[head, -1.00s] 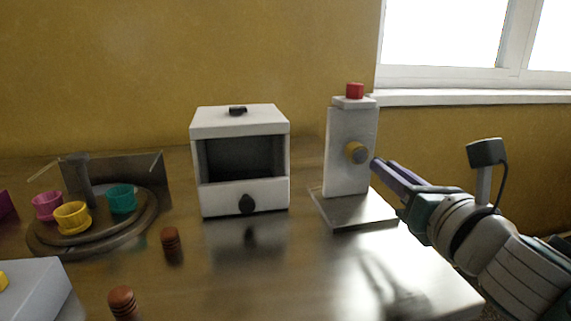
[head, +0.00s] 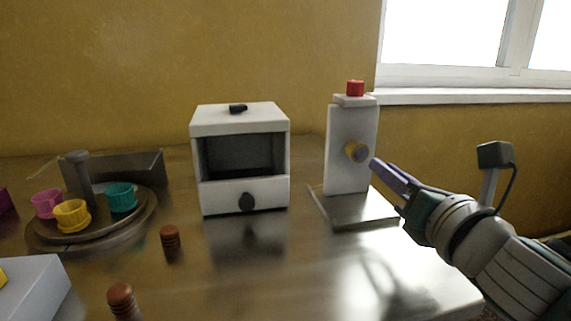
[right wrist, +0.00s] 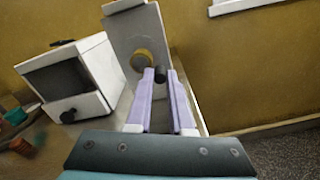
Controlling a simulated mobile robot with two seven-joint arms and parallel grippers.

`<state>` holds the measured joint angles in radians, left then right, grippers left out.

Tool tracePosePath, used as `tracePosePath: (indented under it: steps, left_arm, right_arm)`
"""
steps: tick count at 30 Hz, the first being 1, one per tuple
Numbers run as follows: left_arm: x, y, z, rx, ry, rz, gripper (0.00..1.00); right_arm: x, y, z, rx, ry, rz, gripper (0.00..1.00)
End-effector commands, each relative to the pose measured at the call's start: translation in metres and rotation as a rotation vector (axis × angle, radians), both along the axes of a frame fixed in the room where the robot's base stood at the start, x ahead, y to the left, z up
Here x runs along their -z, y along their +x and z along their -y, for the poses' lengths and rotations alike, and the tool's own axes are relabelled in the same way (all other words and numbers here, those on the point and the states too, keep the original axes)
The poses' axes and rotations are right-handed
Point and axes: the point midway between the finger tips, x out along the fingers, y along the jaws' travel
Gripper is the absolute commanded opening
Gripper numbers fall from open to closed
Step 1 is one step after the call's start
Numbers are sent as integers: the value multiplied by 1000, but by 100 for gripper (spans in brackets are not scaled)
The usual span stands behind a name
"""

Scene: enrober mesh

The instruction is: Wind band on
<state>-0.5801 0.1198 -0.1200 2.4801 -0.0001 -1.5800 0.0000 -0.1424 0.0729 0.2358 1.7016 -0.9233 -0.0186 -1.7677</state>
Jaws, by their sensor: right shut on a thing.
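A white upright stand (head: 347,165) on a metal base plate carries a yellow ring (head: 351,149) with a grey round end (head: 362,154) on its front face. My right gripper (head: 373,163), with lilac fingers, reaches in from the right, close beside the ring. In the right wrist view, a small dark knob (right wrist: 161,75) sits between the two fingertips, and the right gripper (right wrist: 162,77) is shut on it. The yellow ring (right wrist: 144,56) shows just left of the knob there. Whether the knob joins the ring's grey end cannot be told. My left gripper is out of view.
A round tray (head: 140,230) with coloured cups (head: 121,197) is at the far left. Brown ridged pegs (head: 170,238) stand in front. The front right table is clear.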

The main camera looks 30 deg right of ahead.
Motion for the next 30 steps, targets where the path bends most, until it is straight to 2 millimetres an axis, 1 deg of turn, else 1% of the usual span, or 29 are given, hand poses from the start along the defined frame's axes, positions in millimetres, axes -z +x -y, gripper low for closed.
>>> tracePosePath:
  steps: [14,30]
  left_arm:
    - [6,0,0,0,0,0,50]
    - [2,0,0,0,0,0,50]
  right_arm:
    - [9,2,-8,1,431,105,0]
    - [14,5,-21,0,931,224,0]
